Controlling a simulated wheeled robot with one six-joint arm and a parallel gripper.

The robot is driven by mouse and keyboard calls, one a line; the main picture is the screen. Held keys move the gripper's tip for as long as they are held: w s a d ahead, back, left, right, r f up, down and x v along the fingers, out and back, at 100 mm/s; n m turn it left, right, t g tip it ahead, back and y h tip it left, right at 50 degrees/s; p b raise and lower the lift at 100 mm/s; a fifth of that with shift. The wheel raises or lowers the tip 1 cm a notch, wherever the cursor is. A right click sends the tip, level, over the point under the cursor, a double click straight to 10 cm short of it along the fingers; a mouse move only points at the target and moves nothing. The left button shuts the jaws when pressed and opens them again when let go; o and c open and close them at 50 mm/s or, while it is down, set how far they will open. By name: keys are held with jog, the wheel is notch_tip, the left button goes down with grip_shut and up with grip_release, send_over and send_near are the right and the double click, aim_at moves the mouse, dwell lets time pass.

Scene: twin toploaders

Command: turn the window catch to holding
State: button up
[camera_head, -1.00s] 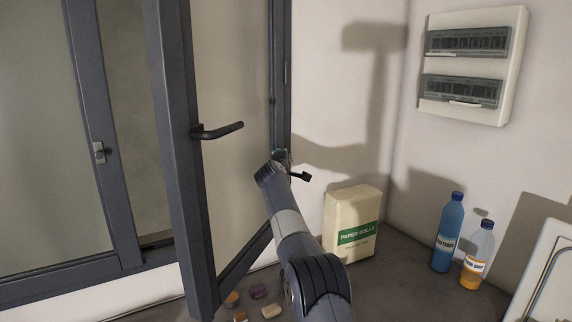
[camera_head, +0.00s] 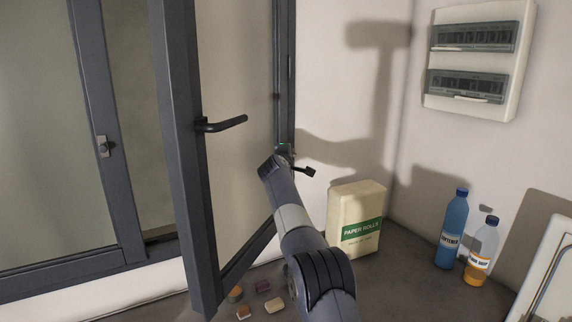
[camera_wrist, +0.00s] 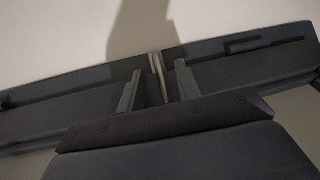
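The dark grey window sash (camera_head: 183,160) stands swung open, with a black lever handle (camera_head: 222,124) on it pointing right. A small pale metal lever (camera_wrist: 158,75), which looks like the catch, sticks up against a dark frame bar in the wrist view. My gripper (camera_wrist: 157,84) is open, with one finger on each side of this lever and visible gaps to both. In the head view my arm reaches to the right edge of the window, and the fingers and catch there are mostly hidden. The catch's exact setting cannot be told.
A paper rolls pack (camera_head: 356,218), a blue bottle (camera_head: 452,230) and a bottle with orange liquid (camera_head: 481,252) stand on the counter right of my arm. Several small blocks (camera_head: 262,285) lie below the sash. A breaker box (camera_head: 428,100) hangs on the right wall.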

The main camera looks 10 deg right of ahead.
jog(key=b+v, duration=0.7)
jog(key=v, duration=0.3)
dwell(0.4)
jog(key=p+x, duration=0.8)
jog(key=x, duration=0.2)
jog(key=shift+w, duration=0.3)
jog(key=shift+d+f, duration=0.1)
